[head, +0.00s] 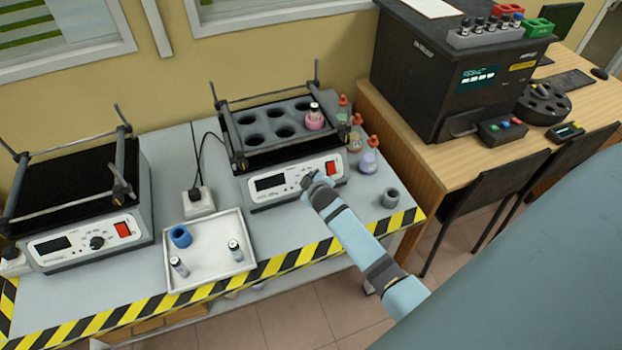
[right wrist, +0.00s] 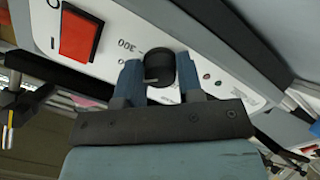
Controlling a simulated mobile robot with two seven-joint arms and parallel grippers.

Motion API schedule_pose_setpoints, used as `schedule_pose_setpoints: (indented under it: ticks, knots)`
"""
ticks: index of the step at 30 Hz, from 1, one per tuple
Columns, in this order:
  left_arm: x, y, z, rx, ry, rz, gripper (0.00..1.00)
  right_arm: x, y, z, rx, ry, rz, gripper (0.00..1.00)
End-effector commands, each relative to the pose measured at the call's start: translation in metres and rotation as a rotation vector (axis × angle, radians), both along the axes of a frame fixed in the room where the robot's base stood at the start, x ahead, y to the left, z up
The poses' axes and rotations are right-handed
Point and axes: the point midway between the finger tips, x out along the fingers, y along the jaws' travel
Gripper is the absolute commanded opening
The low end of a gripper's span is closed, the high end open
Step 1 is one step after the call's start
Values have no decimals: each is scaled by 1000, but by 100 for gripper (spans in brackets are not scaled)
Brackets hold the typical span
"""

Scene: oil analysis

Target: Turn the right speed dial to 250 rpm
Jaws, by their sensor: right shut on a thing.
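The right shaker (head: 255,195) stands on the grey bench with a dark display (head: 270,183) and a red switch (head: 331,168) on its front panel. Its black speed dial (right wrist: 162,68) shows in the right wrist view, between the blue fingers of my right gripper (right wrist: 162,84). In the head view my right gripper (head: 309,181) covers the dial. It is shut on the dial. A printed "300" is readable beside the dial; the display's reading is too small to tell. My left gripper is not in view.
The left shaker (head: 85,240) has its own dial and red switch. A white tray (head: 210,270) with a blue ring and small vials lies between the shakers. Vials with red tops (head: 369,158) and a grey ring (head: 390,198) stand close to the right of my gripper.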

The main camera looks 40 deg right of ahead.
Motion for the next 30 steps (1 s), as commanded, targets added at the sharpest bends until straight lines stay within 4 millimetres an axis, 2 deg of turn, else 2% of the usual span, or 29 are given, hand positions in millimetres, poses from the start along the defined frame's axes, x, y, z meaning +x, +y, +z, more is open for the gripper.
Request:
schedule_pose_setpoints:
  ticks: [9, 23, 24, 27, 30]
  knots:
    - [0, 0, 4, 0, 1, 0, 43, 2, -2, 3, 84, -26, -47, 11]
    - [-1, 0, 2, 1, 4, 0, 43, 2, -2, 2, 95, -29, -53, 10]
    - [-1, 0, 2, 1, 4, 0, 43, 2, -2, 2, 95, -29, -53, 36]
    - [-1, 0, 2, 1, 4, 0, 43, 2, -1, 2, 94, -27, -52, 57]
    - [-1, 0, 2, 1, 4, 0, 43, 1, -1, 1, 95, -27, -52, 57]
